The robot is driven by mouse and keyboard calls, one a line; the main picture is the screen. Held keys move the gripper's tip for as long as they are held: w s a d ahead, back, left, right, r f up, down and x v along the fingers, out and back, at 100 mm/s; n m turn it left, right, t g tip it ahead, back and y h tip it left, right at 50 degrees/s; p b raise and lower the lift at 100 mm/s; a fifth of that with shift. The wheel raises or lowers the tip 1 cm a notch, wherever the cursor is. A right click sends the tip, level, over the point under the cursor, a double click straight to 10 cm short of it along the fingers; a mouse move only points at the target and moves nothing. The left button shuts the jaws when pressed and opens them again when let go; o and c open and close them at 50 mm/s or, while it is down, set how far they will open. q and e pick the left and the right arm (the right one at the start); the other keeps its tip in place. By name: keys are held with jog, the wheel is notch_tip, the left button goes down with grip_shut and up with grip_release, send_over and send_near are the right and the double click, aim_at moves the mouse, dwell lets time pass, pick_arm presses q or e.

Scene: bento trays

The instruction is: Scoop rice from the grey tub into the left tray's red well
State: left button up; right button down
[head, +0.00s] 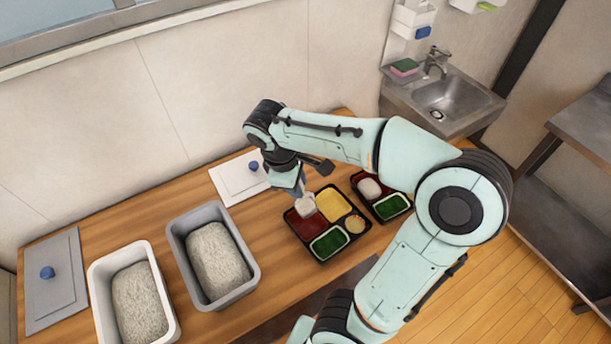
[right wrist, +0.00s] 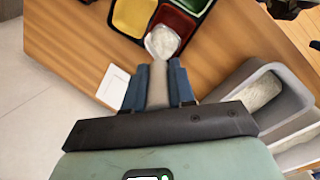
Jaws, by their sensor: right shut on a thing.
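My right gripper (head: 292,185) is shut on the handle of a scoop (head: 305,205). In the right wrist view the grey handle (right wrist: 158,88) sits between two blue fingers, and the scoop's bowl holds white rice (right wrist: 162,41). The bowl is at the back edge of the left tray (head: 318,258), over or beside its red well (head: 303,226); its height above the well I cannot tell. The red well also shows in the right wrist view (right wrist: 175,20); part of it is hidden by the scoop. The grey tub (head: 253,283) of rice stands left of the tray. My left gripper is not in view.
A white tub (head: 97,290) of rice stands left of the grey tub. A white lid (head: 232,181) and a grey lid (head: 62,290) lie on the table. A second tray (head: 377,214), with rice in its red well, is close on the right, partly behind my arm.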

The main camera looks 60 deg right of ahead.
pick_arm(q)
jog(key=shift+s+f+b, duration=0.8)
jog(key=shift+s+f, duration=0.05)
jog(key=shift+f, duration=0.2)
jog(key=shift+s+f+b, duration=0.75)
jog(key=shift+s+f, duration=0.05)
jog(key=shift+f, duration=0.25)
pick_arm(e)
jog(key=w+a+f+g+h, duration=0.5)
jog(key=a+f+g+h, duration=0.1)
jog(key=a+f+h, duration=0.2)
jog(key=shift+f+g+h, duration=0.3)
jog(key=shift+f+h, duration=0.45)
jog(key=shift+h, duration=0.55)
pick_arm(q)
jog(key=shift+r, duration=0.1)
pick_arm(e)
jog(key=shift+r, duration=0.1)
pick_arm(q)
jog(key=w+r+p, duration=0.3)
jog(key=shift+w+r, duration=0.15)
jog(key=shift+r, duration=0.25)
pick_arm(e)
notch_tip(320, 180, up, 5)
jog(key=shift+f, duration=0.1)
